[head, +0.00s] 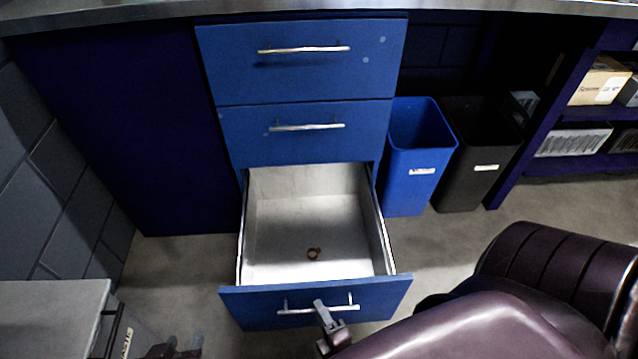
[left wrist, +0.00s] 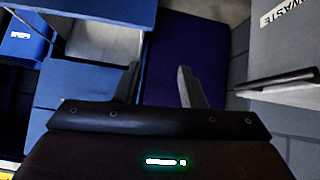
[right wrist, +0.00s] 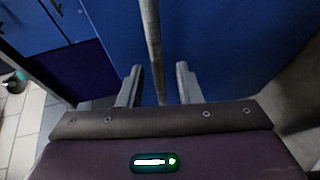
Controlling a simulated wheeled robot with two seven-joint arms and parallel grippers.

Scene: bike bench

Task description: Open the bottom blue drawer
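The bottom blue drawer (head: 250,307) is pulled far out of the cabinet, and its pale inside is visible. Its silver bar handle (head: 295,311) is on the front face. My right gripper (head: 321,308) is at the middle of this handle. In the right wrist view the handle bar (right wrist: 153,45) runs between the two fingers of the right gripper (right wrist: 158,85), with gaps visible on both sides, so it is open around the bar. My left gripper (head: 175,347) is low at the left, away from the drawer. It is open and empty in the left wrist view (left wrist: 160,88).
The two upper blue drawers (head: 300,75) are closed. A blue bin (head: 420,150) and a dark bin (head: 478,150) stand to the right. A grey box (head: 45,310) is at the lower left.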

